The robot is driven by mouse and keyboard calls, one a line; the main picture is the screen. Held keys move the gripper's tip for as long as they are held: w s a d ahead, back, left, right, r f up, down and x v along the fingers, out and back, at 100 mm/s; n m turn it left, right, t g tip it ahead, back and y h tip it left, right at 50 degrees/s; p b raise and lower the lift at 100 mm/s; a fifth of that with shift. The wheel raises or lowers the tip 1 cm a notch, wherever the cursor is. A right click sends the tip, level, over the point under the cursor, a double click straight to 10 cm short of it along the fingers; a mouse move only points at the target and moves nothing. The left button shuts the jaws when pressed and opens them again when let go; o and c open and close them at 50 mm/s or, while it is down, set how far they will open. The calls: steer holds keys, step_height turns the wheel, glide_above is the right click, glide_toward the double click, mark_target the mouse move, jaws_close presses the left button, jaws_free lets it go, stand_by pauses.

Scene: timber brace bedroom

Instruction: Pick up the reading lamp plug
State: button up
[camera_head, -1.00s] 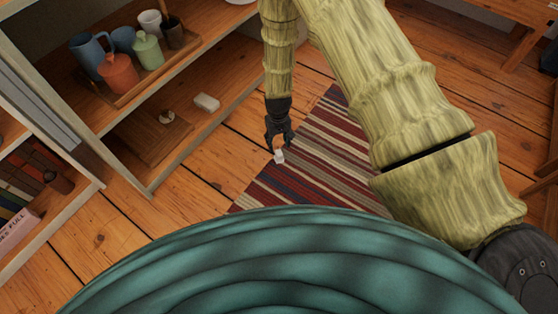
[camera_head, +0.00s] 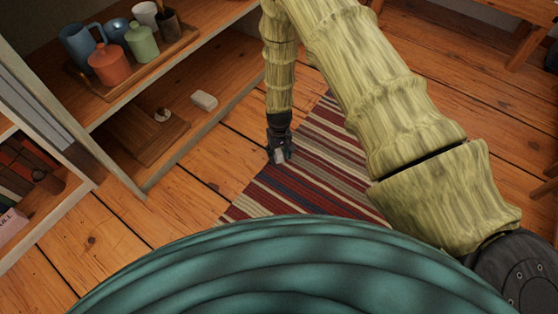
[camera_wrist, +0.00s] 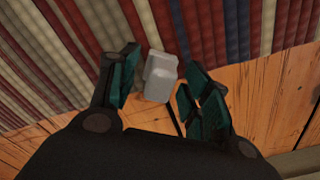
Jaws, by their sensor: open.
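The reading lamp plug is most likely the small pale grey block (camera_wrist: 160,76) in the wrist view. It lies at the edge of the striped rug (camera_wrist: 95,60), and a thin dark line, perhaps its cord, runs from it over the wood floor. My gripper (camera_wrist: 160,92) is open, with teal-padded fingers on either side of the block. I cannot tell whether either finger touches it. In the head view my gripper (camera_head: 280,157) is low over the rug's left edge, and the pale block (camera_head: 280,156) shows partly hidden between its fingers.
A wooden shelf unit stands at the left. Its upper shelf holds a tray (camera_head: 105,90) of mugs and jars. Its lower shelf holds a wooden board (camera_head: 140,135) and a small white block (camera_head: 204,100). Wood floor (camera_head: 215,160) lies open between shelf and rug.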

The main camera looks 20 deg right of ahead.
jaws_close()
steer(key=shift+r, duration=0.1)
